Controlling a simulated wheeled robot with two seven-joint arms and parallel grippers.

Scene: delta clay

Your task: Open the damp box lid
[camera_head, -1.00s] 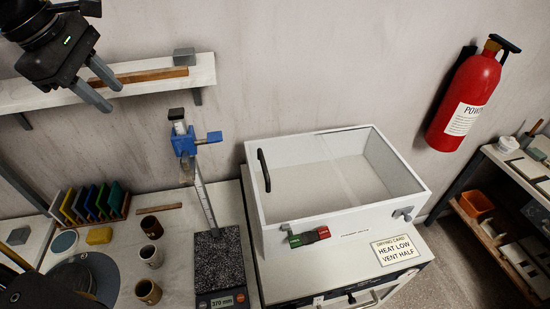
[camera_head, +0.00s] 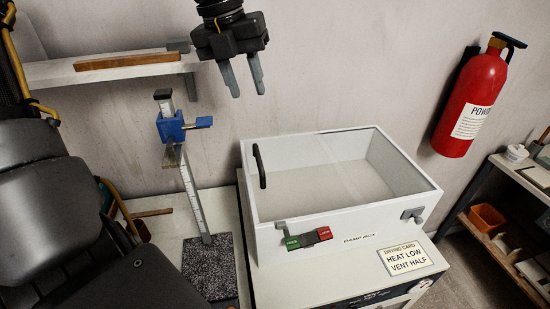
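The damp box (camera_head: 345,222) is a white box on a white cabinet, with a clear lid (camera_head: 335,170) lying over its top. A black handle (camera_head: 259,166) stands at the lid's left edge. The lid looks closed. A latch with green and red ends (camera_head: 308,238) is on the front, and a grey clasp (camera_head: 412,214) is at the front right corner. My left gripper (camera_head: 244,86) is above and behind the box's left end, fingers pointing down and apart, with nothing between them. My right gripper is not in view.
A blue height gauge (camera_head: 183,127) stands on a dark granite plate (camera_head: 209,268) left of the box. A wall shelf (camera_head: 110,69) is behind it. A red extinguisher (camera_head: 470,100) hangs at right. A drying card (camera_head: 405,259) lies in front of the box.

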